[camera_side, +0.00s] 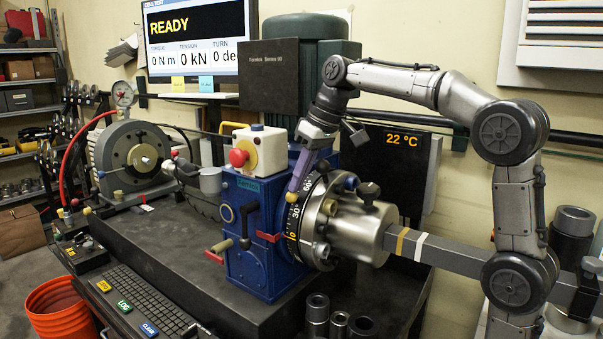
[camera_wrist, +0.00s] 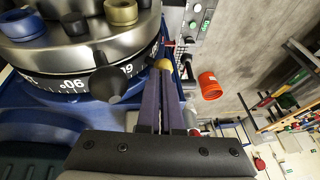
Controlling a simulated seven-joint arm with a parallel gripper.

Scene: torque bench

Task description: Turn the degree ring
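The degree ring (camera_side: 293,215) is a black band with white numbers around the front of the blue gearbox; its numbers also show in the wrist view (camera_wrist: 72,86). A small yellow knob (camera_wrist: 162,64) sits at the ring's edge; it also shows in the side view (camera_side: 291,197). My gripper (camera_side: 293,190) reaches down from above to this knob. In the wrist view its purple fingers (camera_wrist: 161,72) lie close together with their tips at the knob, and they look shut on it. A black knob (camera_wrist: 115,85) stands beside the fingers. A red pointer (camera_side: 268,237) lies at the ring's left edge.
A steel hub (camera_side: 360,230) with a long grey bar (camera_side: 450,257) projects in front of the ring. A red stop button (camera_side: 238,157) is close left of my gripper. The monitor (camera_side: 200,40) reads READY with 0 Nm. Sockets (camera_side: 317,308) stand below the hub.

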